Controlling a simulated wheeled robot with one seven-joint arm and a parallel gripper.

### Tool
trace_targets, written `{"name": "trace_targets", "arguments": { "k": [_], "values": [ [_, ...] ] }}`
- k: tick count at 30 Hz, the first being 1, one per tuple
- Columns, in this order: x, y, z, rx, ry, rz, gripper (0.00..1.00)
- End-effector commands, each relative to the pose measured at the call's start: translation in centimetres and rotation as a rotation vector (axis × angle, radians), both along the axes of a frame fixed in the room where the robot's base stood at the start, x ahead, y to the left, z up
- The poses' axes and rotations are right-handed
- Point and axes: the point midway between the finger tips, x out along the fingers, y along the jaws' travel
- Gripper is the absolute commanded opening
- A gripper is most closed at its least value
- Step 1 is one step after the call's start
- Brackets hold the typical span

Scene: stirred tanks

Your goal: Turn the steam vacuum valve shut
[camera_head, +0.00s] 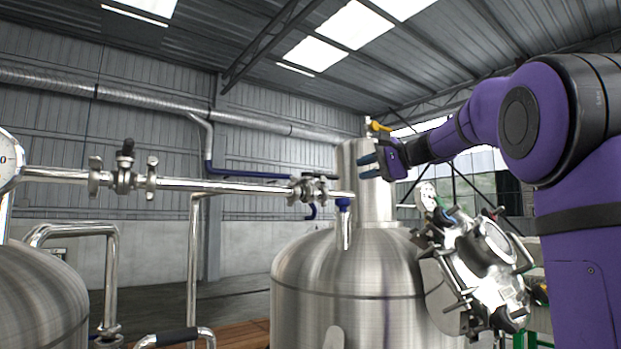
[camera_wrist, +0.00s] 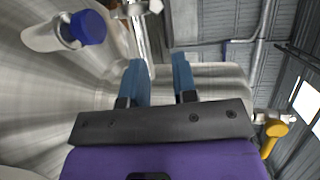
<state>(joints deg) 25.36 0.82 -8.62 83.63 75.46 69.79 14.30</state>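No label shows which valve is the steam vacuum valve. A valve with a yellow handle (camera_head: 378,127) sits near the top of the tank's neck (camera_head: 372,200), just above my gripper (camera_head: 366,166). In the wrist view the yellow handle (camera_wrist: 275,136) is at the right, outside my fingers. Another valve (camera_head: 124,176) with a black handle is farther left. My gripper's blue fingers (camera_wrist: 160,83) are apart with nothing between them.
The steel tank (camera_head: 345,270) stands below my gripper. A blue-capped spout (camera_head: 343,225) rises from its top and also shows in the wrist view (camera_wrist: 88,27). A second tank (camera_head: 35,300) and pipes stand left.

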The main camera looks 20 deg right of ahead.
Motion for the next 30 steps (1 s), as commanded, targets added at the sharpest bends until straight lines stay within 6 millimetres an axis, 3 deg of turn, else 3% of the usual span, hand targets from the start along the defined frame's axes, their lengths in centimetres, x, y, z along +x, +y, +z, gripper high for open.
{"name": "trace_targets", "arguments": {
  "k": [5, 21, 30],
  "values": [
    [0.9, -0.5, 0.5, 0.023, -0.015, -0.003, 0.26],
    [7.7, 4.3, -1.0, 0.020, -0.014, -0.001, 0.26],
    [9.2, 5.3, -1.4, 0.020, -0.014, -0.003, 0.26]
  ]
}}
